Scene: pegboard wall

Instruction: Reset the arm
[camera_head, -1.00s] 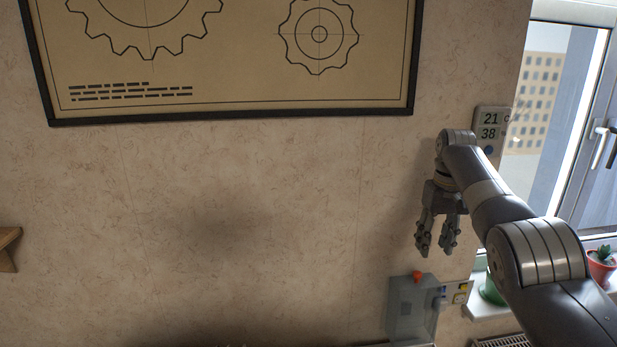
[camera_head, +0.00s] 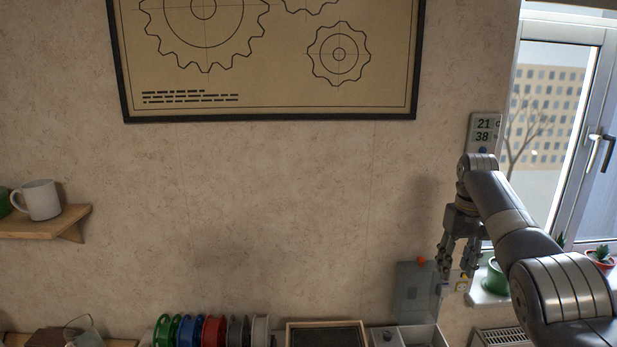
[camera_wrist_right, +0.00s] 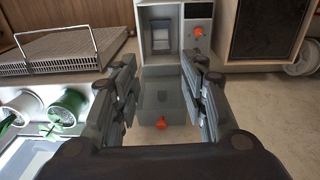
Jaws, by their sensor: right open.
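My right arm comes in from the lower right in the head view. Its gripper (camera_head: 457,262) hangs in front of the wall with fingers pointing down, open and empty. It is beside a grey box with an orange knob (camera_head: 414,288) on the wall. In the right wrist view, the two fingers of the gripper (camera_wrist_right: 168,100) stand apart, with the grey box (camera_wrist_right: 160,90) visible between and beyond them. My left gripper is not in view.
A wooden shelf (camera_head: 50,222) with a white mug (camera_head: 40,200) is on the left wall. Coloured spools (camera_head: 210,331) and a dark tray (camera_head: 326,335) line the bottom. A green pot (camera_head: 495,278) stands on the sill by the window at right. The middle wall is clear.

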